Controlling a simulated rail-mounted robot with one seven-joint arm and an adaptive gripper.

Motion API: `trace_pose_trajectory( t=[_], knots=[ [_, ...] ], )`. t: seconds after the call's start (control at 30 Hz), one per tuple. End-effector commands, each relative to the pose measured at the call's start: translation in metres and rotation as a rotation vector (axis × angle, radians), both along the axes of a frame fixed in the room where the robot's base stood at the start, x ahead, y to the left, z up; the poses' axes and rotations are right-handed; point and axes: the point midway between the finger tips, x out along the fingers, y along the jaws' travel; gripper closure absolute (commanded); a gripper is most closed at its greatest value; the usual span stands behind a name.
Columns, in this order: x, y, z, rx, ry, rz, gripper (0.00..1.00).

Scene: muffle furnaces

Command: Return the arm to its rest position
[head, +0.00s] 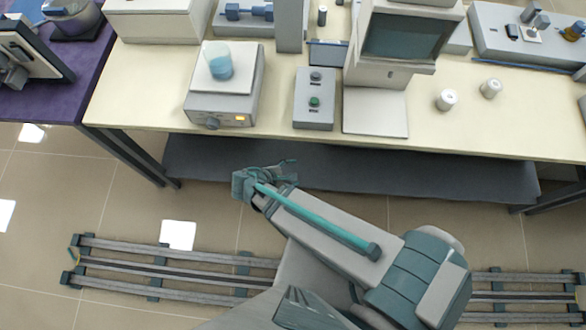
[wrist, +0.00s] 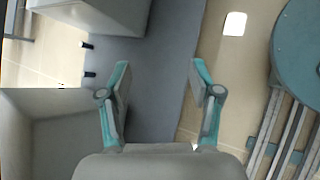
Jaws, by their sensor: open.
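My arm reaches over the floor in front of the cream bench. My gripper (head: 266,178) shows small at the end of the arm in the head view, just off the bench's front edge. In the wrist view my gripper (wrist: 158,82) has its two teal-tipped fingers spread apart. Nothing is between them, only the grey surface behind.
The cream bench (head: 160,92) carries a hotplate with a blue-liquid beaker (head: 219,66), a grey button box (head: 314,98), a screened instrument (head: 405,40) and small white cylinders (head: 446,99). A dark lower shelf (head: 420,178) lies beneath. Rails (head: 160,270) cross the open tiled floor.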

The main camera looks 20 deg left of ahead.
Motion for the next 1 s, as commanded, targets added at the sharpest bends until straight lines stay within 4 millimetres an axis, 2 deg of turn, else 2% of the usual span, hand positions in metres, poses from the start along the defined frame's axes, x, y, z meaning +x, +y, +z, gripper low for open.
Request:
trace_pose_trajectory(
  t=[0.57,0.73,0.8,1.0],
  knots=[
    [-0.001,-0.001,-0.002,0.018,-0.005,-0.021,0.36],
    [-0.02,-0.005,-0.013,0.096,0.045,-0.127,0.36],
    [-0.03,-0.016,-0.023,0.127,0.082,-0.206,0.36],
    [-0.037,-0.057,-0.043,0.182,0.154,-0.447,0.36]
  ],
)
